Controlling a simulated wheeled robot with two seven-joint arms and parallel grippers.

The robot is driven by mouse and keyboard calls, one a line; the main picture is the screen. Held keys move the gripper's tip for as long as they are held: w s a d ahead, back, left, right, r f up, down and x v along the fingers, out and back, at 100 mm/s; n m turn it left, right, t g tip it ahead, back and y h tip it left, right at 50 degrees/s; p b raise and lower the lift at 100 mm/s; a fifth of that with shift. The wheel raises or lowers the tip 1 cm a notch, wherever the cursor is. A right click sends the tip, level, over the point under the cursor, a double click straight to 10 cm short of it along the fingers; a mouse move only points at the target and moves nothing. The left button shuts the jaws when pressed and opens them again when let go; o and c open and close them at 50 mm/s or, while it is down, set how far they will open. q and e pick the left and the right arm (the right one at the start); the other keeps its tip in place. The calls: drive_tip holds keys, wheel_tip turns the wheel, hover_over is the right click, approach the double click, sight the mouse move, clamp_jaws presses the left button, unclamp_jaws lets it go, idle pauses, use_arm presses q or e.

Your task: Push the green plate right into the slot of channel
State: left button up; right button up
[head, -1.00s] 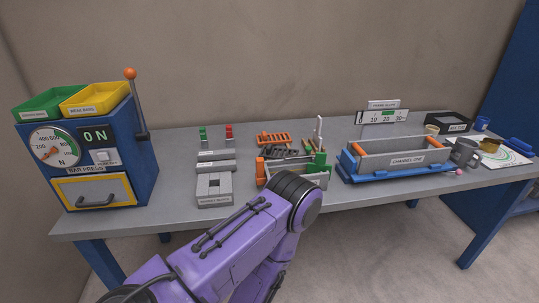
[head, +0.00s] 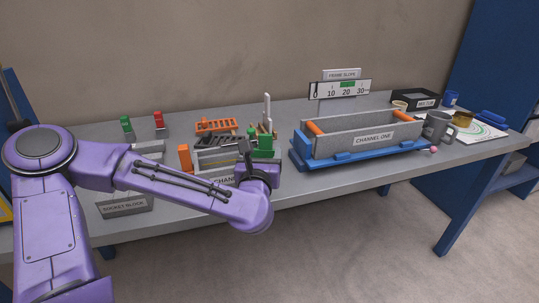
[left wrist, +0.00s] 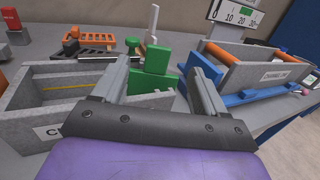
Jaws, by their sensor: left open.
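The green plate (head: 263,144) stands upright at the right end of a small grey channel (head: 209,168). In the left wrist view the green plate (left wrist: 158,62) shows between my finger tips, with a lower green piece just beneath it. I cannot tell whether the fingers touch it. The slot is hidden or too small to make out. My left gripper (head: 247,156) is open and reaches over the right end of this channel; it also shows in the left wrist view (left wrist: 163,66). My right gripper is out of view.
An orange block (head: 184,158) stands at the channel's left end. Orange (head: 216,125) and dark racks lie behind it. The larger grey trough marked CHANNEL ONE (head: 345,133) sits on a blue base (head: 345,156) close on the right. A grey socket block (head: 125,205) is at left.

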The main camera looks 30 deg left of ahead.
sight(265, 136)
use_arm(q)
drive_tip(key=p+x, duration=0.1)
drive_tip(key=x, duration=0.4)
drive_tip(key=shift+w+a+r+p, duration=0.1)
drive_tip(key=shift+w+a+p, duration=0.2)
drive_tip(key=shift+a+p, duration=0.05)
drive_tip(key=shift+w+a, duration=0.15)
drive_tip(key=shift+w, duration=0.45)
clamp_jaws()
